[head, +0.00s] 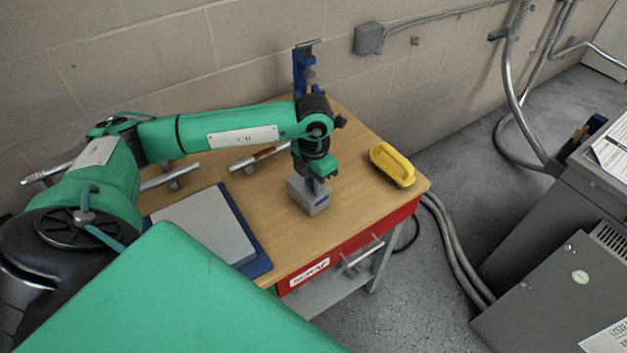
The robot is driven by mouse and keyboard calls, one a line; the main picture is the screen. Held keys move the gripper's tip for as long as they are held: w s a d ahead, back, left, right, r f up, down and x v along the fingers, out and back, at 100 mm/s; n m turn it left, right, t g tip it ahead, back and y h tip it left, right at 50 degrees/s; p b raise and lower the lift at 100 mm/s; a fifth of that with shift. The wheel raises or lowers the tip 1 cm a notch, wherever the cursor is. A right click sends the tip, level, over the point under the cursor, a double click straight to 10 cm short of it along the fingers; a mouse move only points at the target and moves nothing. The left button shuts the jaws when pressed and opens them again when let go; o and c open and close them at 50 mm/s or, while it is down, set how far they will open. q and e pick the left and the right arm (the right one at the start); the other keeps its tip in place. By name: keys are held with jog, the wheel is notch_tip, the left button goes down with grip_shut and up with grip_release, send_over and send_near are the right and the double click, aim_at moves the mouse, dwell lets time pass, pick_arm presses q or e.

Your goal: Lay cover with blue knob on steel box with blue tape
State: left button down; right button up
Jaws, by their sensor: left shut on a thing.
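The small grey steel box (312,206) with a blue tape mark on its front stands on the wooden table near its front right part. My left gripper (315,178) points down right over the box and is shut on a blue part, which looks like the knob of the cover. The cover itself is mostly hidden by the gripper. It appears to be at the top of the box, but I cannot tell whether it rests there or is held just above. My right gripper is not in view.
A yellow handled object (391,165) lies right of the box. A grey plate on a blue mat (262,265) lies to the left. A blue stand (300,72) rises at the back. Metal-handled tools (258,157) lie behind. The wooden table (350,205) is bare around the box.

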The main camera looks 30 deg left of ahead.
pick_arm(q)
jog(key=c, duration=1.1)
grip_release()
jog(key=shift+r, duration=0.55)
notch_tip(320, 180, up, 13)
jog(key=b, duration=0.2)
jog(key=shift+f+b, duration=0.15)
jog(key=shift+b, duration=0.15)
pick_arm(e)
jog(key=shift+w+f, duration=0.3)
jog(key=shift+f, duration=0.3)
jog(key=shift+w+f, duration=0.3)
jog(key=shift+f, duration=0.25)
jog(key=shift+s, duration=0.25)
